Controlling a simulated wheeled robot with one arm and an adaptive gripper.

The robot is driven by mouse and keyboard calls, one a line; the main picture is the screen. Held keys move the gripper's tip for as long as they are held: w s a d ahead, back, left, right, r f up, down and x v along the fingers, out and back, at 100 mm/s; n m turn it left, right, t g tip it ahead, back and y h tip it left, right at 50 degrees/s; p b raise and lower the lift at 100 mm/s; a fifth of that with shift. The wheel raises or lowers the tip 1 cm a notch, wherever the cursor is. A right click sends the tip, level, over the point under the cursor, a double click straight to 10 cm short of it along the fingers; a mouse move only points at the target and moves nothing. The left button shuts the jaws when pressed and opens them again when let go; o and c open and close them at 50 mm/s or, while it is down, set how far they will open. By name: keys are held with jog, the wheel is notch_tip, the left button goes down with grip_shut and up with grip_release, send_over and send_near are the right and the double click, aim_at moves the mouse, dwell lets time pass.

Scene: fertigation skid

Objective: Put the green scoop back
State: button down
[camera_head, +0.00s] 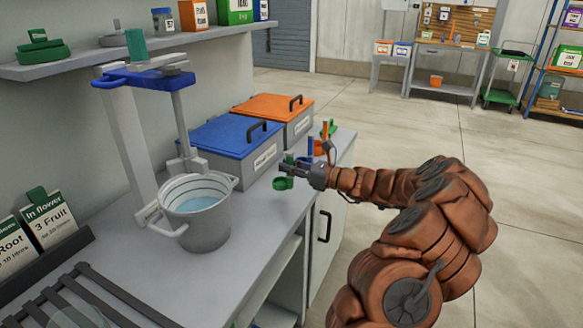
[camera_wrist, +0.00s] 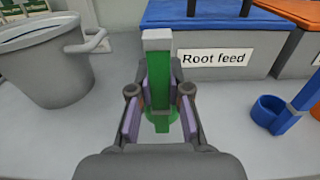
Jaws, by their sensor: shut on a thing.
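The green scoop (camera_head: 283,183) hangs in my gripper (camera_head: 296,170) over the counter, in front of the blue-lidded box. In the wrist view its green handle (camera_wrist: 158,75), with a pale end, stands upright between the purple pads of my gripper (camera_wrist: 160,95). The scoop's cup is low and mostly hidden by the fingers there. Whether the cup touches the counter I cannot tell. A blue scoop (camera_wrist: 270,112) stands to the right in the wrist view, apart from my gripper. In the head view, blue and orange scoops (camera_head: 319,148) stand close behind my gripper.
The blue-lidded Root feed box (camera_head: 228,145) and an orange-lidded box (camera_head: 275,112) stand on the counter behind. A metal bucket (camera_head: 207,228) with bluish liquid stands left, under a blue-topped stand (camera_head: 140,76). Bare counter (camera_head: 262,215) lies between bucket and gripper.

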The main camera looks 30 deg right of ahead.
jog(key=shift+w+d+f+p, duration=0.15)
jog(key=shift+w+d+f, duration=0.85)
jog(key=shift+w, duration=0.2)
jog(key=shift+w+d+f+p, duration=0.15)
jog(key=shift+w+d+f, duration=0.7)
jog(key=shift+w+f, duration=0.25)
jog(key=shift+f, duration=0.1)
jog(key=c, duration=1.1)
grip_release()
jog(key=shift+s+d, duration=0.2)
jog(key=v, duration=1.1)
jog(key=shift+s+d, duration=0.15)
jog(key=shift+s, duration=0.05)
